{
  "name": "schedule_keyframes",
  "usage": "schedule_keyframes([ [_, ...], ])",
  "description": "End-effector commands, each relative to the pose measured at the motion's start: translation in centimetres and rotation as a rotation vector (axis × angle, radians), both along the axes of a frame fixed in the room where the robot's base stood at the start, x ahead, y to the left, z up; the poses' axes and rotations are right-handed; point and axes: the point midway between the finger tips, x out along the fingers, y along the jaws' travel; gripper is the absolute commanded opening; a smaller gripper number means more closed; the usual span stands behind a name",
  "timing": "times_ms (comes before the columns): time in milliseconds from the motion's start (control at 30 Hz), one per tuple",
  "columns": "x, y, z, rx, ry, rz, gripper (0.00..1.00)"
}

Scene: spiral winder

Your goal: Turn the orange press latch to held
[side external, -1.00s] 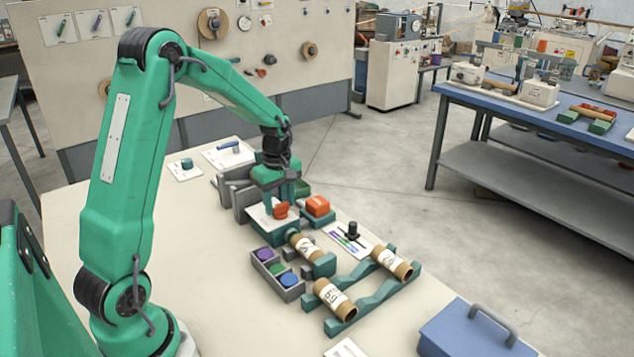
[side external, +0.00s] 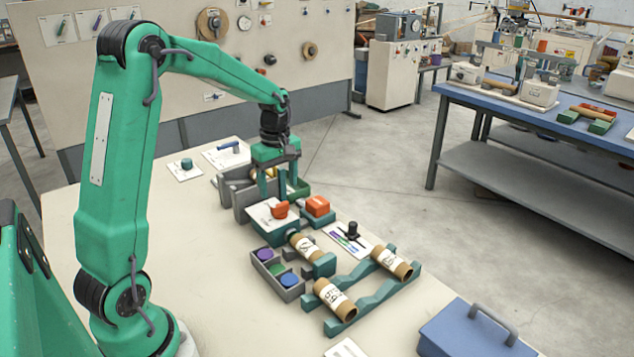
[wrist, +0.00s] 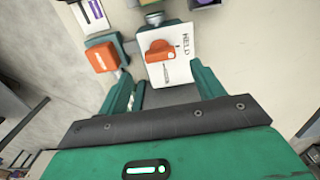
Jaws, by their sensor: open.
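The orange press latch (side external: 281,210) sits on a white-topped teal housing (side external: 260,220) in the side view. In the wrist view the latch (wrist: 160,51) is a round knob with a short bar, on a white plate (wrist: 182,68). The word HELD is printed along the plate's right side, with a small mark near the knob. I cannot tell exactly which mark the latch points to. My gripper (side external: 272,192) is above and behind the latch, apart from it. In the wrist view my gripper's fingers (wrist: 162,88) are spread wide and nothing is between them.
An orange block (side external: 317,206) on a teal base stands right beside the housing. Grey bins (side external: 238,200) stand behind it. A tray of coloured caps (side external: 277,272) and labelled tubes on a teal rack (side external: 352,310) lie in front. The table's front left is clear.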

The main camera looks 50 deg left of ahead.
Motion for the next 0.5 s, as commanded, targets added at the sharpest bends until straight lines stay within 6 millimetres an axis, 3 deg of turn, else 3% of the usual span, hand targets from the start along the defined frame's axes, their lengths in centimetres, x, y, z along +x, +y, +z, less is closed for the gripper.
schedule_keyframes([
  [200, 0.0, 0.0, 1.9, 0.000, -0.001, 0.001, 0.67],
  [500, 0.0, 0.0, 2.2, 0.000, 0.000, 0.001, 0.67],
])
